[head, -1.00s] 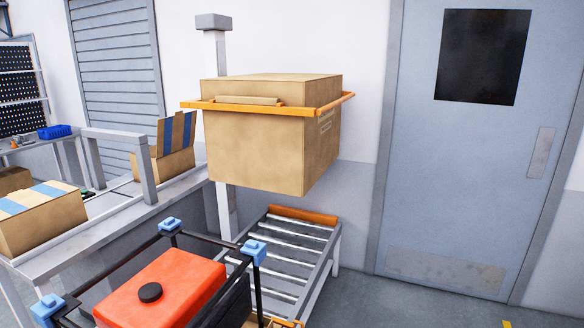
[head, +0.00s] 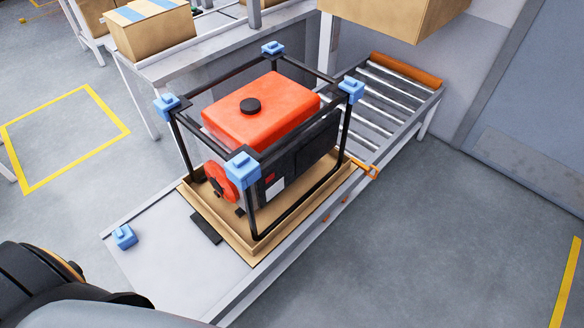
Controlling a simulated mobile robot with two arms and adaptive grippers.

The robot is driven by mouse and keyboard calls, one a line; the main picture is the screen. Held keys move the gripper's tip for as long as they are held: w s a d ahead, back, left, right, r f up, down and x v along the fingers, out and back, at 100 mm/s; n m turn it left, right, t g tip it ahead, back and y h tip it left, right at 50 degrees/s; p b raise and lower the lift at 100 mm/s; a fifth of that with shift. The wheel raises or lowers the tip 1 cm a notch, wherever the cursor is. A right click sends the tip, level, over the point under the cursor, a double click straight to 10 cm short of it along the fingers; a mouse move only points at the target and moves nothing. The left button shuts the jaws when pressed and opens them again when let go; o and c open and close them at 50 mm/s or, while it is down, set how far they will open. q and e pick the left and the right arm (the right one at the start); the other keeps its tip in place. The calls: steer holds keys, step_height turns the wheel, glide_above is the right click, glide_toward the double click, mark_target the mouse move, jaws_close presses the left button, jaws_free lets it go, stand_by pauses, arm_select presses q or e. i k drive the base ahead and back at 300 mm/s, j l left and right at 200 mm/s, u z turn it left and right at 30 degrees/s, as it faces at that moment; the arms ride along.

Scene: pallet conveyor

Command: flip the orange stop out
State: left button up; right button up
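A small orange stop (head: 368,171) shows in the head view at the right side of the conveyor, beside the far right corner of the wooden pallet (head: 219,226). It looks like a short lever with a looped end sticking out past the conveyor edge. The pallet carries a red and black generator (head: 262,112) in a black frame with blue corner pieces. Part of my arm shows at the bottom left, well away from the stop. Neither gripper's fingers are in view.
Rollers (head: 378,95) run behind the pallet to an orange end bar (head: 407,67). A loose blue corner piece (head: 124,237) lies on the conveyor's near plate (head: 185,265). The floor at right is clear.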

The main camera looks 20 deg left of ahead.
mark_target(366, 169)
steer(key=i+l, duration=1.5)
